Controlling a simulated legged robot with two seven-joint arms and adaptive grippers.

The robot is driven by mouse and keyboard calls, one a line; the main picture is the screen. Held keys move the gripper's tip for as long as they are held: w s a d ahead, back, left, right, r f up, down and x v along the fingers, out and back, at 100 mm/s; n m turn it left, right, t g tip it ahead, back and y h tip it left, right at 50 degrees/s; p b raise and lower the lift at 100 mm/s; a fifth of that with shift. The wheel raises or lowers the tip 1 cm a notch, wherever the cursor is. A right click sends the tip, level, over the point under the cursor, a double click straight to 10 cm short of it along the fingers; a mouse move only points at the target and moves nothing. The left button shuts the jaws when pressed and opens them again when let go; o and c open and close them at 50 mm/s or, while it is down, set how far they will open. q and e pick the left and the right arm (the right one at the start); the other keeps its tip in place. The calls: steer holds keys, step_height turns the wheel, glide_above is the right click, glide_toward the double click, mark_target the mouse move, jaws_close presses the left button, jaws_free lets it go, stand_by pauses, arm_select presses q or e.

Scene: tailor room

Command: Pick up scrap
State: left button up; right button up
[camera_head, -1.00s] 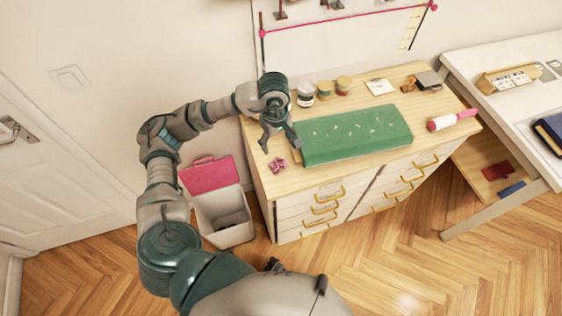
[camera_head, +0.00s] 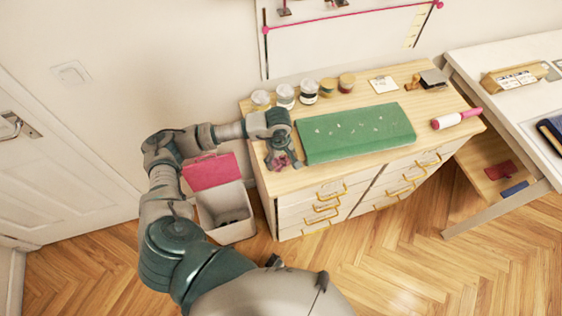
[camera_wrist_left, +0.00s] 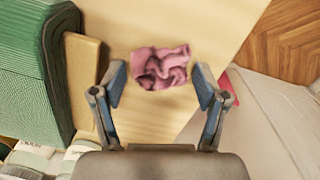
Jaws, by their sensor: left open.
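A crumpled pink scrap (camera_wrist_left: 160,68) lies on the wooden dresser top, near its left front edge. It also shows in the head view (camera_head: 281,161), partly covered by my gripper. My left gripper (camera_head: 283,163) is low over the dresser. In the left wrist view its two fingers (camera_wrist_left: 160,84) are spread apart on either side of the scrap, with a gap on each side. The gripper is open and empty. I cannot tell the exact height of the fingertips over the wood. My right gripper is not in view.
A green mat (camera_head: 355,136) with small pale bits lies right of the gripper. Several jars (camera_head: 285,95) stand behind. A pink-handled roller (camera_head: 456,119) lies at the right.

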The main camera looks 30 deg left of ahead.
arm_select(q)
steer(key=shift+a, duration=0.1)
steer(key=c, duration=0.4)
steer(key=shift+c, duration=0.2)
steer(key=shift+r, duration=0.2)
